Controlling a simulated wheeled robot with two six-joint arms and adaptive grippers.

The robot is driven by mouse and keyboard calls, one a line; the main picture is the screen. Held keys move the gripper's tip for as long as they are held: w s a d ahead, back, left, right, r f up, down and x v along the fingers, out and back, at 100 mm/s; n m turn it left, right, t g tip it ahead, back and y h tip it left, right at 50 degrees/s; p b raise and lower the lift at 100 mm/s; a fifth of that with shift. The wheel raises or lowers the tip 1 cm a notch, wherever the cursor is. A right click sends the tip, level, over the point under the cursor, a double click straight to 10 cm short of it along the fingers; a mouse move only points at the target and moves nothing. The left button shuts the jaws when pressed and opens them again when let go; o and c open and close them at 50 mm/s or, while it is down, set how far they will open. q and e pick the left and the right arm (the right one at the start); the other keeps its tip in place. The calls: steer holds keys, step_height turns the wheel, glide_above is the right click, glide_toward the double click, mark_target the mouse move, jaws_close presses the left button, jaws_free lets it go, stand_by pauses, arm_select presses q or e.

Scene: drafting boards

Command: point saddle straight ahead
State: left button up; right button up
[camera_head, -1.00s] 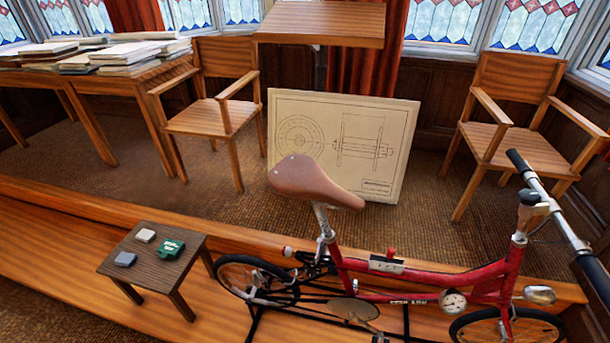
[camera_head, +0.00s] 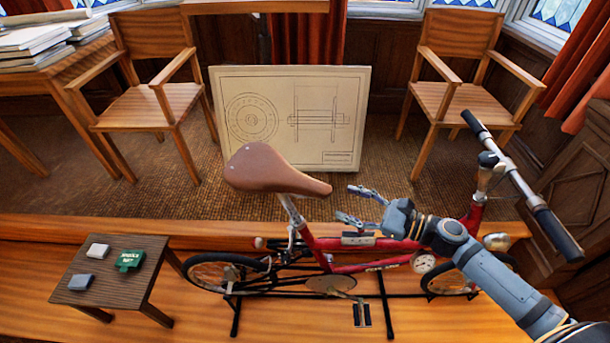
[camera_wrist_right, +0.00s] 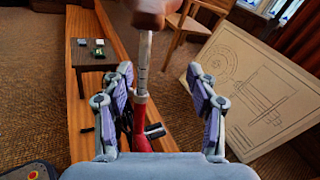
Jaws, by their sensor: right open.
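The brown saddle (camera_head: 265,170) sits on its metal post (camera_head: 291,211) on the red bicycle (camera_head: 400,250). Its nose points right, toward the handlebar (camera_head: 525,185), and slants somewhat to the near side of the bicycle's line. My right gripper (camera_head: 355,206) is open and empty, right of the saddle's nose and a little below it, fingers toward the post. In the right wrist view, the post (camera_wrist_right: 144,60) stands between the open fingers as seen, and the saddle's underside (camera_wrist_right: 147,8) shows at the top edge. My left gripper is out of view.
The bicycle stands on a black stand (camera_head: 236,316) on the wooden step. A small dark table (camera_head: 105,262) with a green item (camera_head: 130,260) and two small blocks is at the left. A drawing board (camera_head: 345,110) leans behind the saddle. My right forearm crosses before the front wheel.

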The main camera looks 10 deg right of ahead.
mark_target(305, 184)
steer(key=shift+m+y, duration=0.3)
steer(key=shift+y, duration=0.5)
steer(key=a+r, duration=0.1)
steer(key=r, duration=0.1)
steer(key=s+a+r, duration=0.1)
steer(key=r, duration=0.1)
steer(key=shift+a, duration=0.15)
steer(key=shift+s, duration=0.1)
steer(key=shift+a, duration=0.15)
steer(key=shift+b+x, duration=0.5)
steer(key=shift+x, duration=0.5)
steer(key=p+x, duration=0.2)
steer(key=x, duration=0.4)
steer(key=shift+w+a+r, duration=0.1)
steer(key=shift+w+a, duration=0.15)
steer(key=shift+w, duration=0.05)
steer(key=shift+w+a+p, duration=0.4)
steer(key=shift+a, duration=0.2)
steer(key=shift+c, duration=0.4)
jaws_close()
